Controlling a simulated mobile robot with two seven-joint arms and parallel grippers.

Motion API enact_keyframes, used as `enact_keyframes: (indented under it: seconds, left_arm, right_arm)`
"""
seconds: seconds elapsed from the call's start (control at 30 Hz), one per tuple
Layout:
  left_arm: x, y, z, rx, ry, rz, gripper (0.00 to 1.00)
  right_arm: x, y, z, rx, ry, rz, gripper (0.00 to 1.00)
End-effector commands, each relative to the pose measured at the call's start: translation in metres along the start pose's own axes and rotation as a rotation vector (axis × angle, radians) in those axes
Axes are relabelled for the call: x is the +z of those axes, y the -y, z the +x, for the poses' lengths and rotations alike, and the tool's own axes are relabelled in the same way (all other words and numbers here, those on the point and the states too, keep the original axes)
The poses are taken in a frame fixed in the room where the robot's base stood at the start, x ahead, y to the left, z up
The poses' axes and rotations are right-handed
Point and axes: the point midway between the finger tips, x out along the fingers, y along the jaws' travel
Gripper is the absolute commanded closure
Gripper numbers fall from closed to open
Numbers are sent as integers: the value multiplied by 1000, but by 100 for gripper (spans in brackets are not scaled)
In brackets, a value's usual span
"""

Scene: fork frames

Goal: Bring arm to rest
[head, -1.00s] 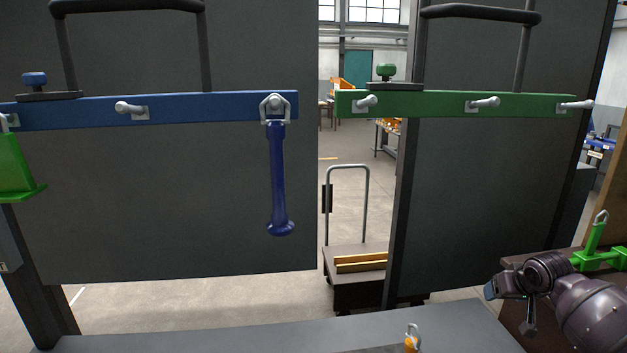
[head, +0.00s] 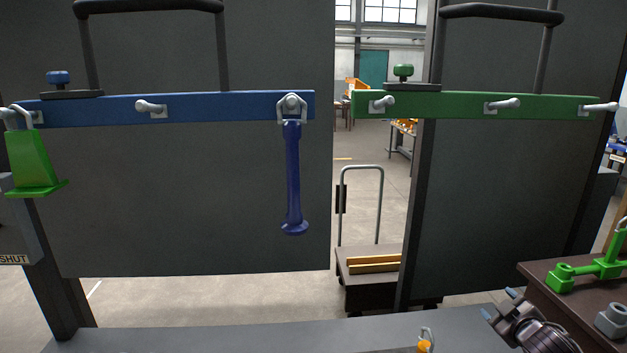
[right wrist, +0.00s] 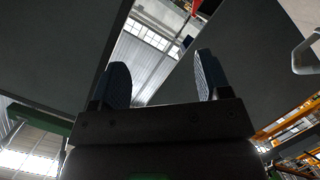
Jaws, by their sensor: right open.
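My right gripper (head: 502,304) is low at the right of the head view, in front of the grey ledge and beside a brown bench top. In the right wrist view its two fingers (right wrist: 160,80) stand apart with nothing between them. My left gripper is not in view. A blue rail (head: 215,108) on a dark panel carries a blue hanging piece (head: 293,180) on its right peg. A green piece (head: 33,160) hangs at the rail's left end. A green rail (head: 450,106) on the right panel has several bare pegs.
A brown bench top (head: 545,285) at the lower right holds a green fixture (head: 590,270) and a grey part (head: 612,320). An orange piece with a metal loop (head: 425,346) is at the bottom edge. A trolley (head: 372,277) stands behind the gap between the panels.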

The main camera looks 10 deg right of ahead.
Motion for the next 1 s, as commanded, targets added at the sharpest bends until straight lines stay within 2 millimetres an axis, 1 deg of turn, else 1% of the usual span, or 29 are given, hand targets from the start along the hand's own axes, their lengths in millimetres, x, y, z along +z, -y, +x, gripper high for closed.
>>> enact_keyframes:
  seconds: [0.03, 0.07, 0.1, 0.17, 0.2, 0.27, 0.3, 0.37, 0.4, 0.5, 0.6, 0.7, 0.8, 0.9, 0.93, 1.0]
  left_arm:
    - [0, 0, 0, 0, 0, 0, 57]
    - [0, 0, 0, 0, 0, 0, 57]
    - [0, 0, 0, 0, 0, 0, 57]
    - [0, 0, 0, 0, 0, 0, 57]
    - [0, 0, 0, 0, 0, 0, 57]
    - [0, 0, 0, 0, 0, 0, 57]
    - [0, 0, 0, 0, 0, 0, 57]
    - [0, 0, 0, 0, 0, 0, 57]
    - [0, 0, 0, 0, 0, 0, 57]
    - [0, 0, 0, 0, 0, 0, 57]
    - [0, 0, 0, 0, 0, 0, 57]
    - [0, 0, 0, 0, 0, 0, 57]
    - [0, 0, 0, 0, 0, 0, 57]
    - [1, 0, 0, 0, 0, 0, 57]
    - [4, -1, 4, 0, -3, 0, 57]
    - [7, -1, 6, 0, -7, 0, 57]
  right_arm:
    - [12, 30, -13, -35, 15, 32, 30]
    - [18, 46, -20, -53, 22, 49, 30]
    - [25, 67, -31, -77, 33, 73, 30]
    - [35, 99, -50, -111, 49, 113, 30]
    - [41, 119, -63, -133, 60, 141, 30]
    - [48, 148, -83, -163, 77, 185, 30]
    - [52, 168, -98, -182, 90, 217, 30]
    - [56, 196, -122, -209, 110, 267, 30]
    - [58, 213, -138, -224, 124, 302, 30]
    - [59, 248, -176, -253, 156, 384, 30]
    - [57, 272, -206, -267, 182, 452, 30]
    - [54, 289, -229, -274, 205, 508, 30]
    - [50, 302, -248, -276, 224, 555, 30]
    - [47, 310, -262, -275, 239, 594, 30]
    - [49, 311, -257, -273, 229, 587, 30]
    - [51, 313, -254, -273, 224, 586, 30]
